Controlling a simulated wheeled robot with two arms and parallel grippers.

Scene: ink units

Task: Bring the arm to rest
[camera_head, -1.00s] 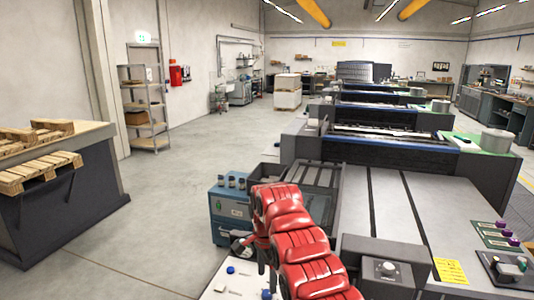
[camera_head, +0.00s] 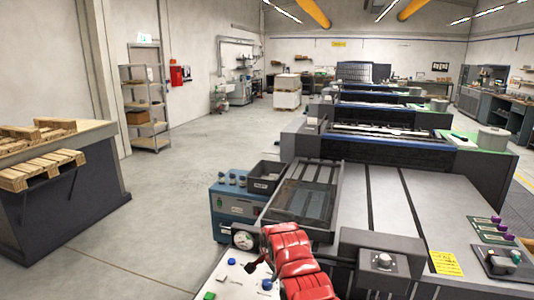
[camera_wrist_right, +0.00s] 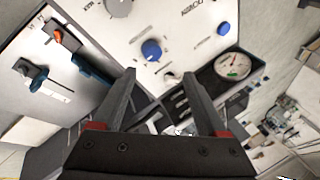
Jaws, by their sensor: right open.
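My right arm (camera_head: 293,262) is red and comes in from the bottom centre of the head view. Its gripper shows there only as a small dark part over the white control panel (camera_head: 228,278). In the right wrist view my right gripper (camera_wrist_right: 158,78) is open, with two dark fingers apart and nothing between them. Beyond the fingers is the white panel with a blue knob (camera_wrist_right: 151,50), and a round gauge (camera_wrist_right: 233,66) lies to the right. My left gripper is not in view.
A blue unit (camera_head: 232,207) with a gauge stands beside the panel, near a dark bin (camera_head: 264,176) and a grey-framed tray (camera_head: 272,215). The large press (camera_head: 405,200) fills the right. A pallet table (camera_head: 70,200) stands left, with clear floor between.

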